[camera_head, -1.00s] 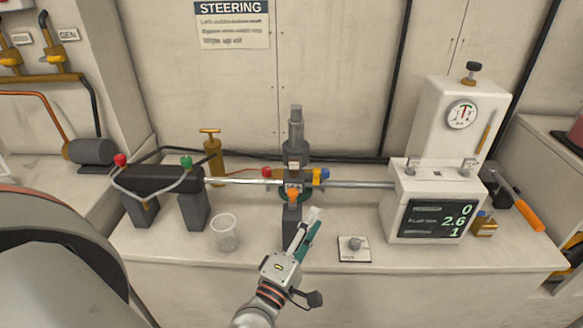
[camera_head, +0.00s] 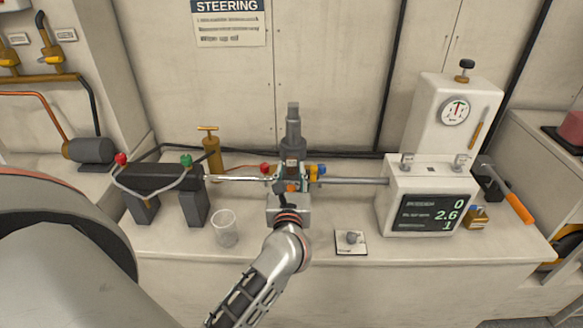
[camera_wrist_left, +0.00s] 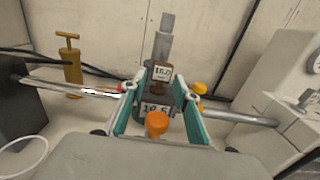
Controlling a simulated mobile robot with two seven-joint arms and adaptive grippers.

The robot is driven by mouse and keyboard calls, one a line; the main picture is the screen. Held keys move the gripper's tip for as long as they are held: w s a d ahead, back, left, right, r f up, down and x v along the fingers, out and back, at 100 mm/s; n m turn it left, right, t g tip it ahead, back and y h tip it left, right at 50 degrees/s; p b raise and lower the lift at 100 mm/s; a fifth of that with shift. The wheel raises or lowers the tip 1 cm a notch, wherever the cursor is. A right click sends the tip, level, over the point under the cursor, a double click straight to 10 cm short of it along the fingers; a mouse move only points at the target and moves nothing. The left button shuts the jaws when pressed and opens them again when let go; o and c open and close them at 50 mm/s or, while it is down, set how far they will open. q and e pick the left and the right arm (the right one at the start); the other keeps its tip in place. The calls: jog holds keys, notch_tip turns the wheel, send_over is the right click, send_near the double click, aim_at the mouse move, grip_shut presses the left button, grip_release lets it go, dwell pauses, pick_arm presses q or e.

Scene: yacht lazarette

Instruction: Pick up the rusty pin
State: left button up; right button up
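A rust-brown piece (camera_wrist_left: 162,73) with a white tag reading about 16.0 sits at the joint in the left wrist view; I cannot tell surely that it is the rusty pin. A second tag and an orange knob (camera_wrist_left: 157,124) lie nearer. The orange also shows in the head view (camera_head: 291,188). My left gripper (camera_head: 291,182) is at the joint of the horizontal rod. In the wrist view its teal fingers (camera_wrist_left: 162,88) are apart, one on each side of the tagged parts. Contact cannot be told. My right gripper is not in view.
The steel rod (camera_head: 345,181) runs into a white box with a display (camera_head: 432,213). A clear cup (camera_head: 224,229), a small plate with a grey knob (camera_head: 350,241) and a brass pump (camera_head: 211,155) stand around.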

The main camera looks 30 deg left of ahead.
aim_at(292, 165)
pick_arm(q)
jog(key=x, duration=0.3)
jog(key=shift+w, duration=0.25)
grip_shut()
